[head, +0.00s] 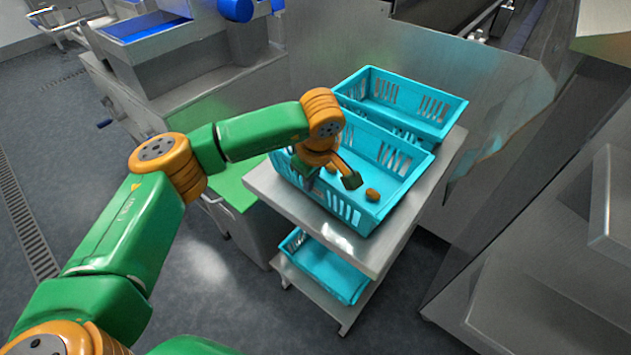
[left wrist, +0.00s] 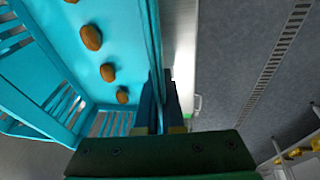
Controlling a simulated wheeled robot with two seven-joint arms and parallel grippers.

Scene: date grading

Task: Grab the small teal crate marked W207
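A teal crate (head: 380,211) with slotted walls and a few brown dates (head: 372,195) stands at the front of a metal stand. No W207 mark is readable on any crate. My left gripper (head: 306,177) is down at this crate's near wall. In the left wrist view, the fingers (left wrist: 160,103) are close together on either side of the teal wall (left wrist: 151,35), dates to the left and floor to the right. Whether they press on the wall is not clear. My right gripper is out of view.
Another teal crate (head: 352,292) sits on the stand's lower shelf. The stand's top (head: 265,185) is bare along its near edge. A steel machine is at the left and steel panels (head: 530,210) at the right.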

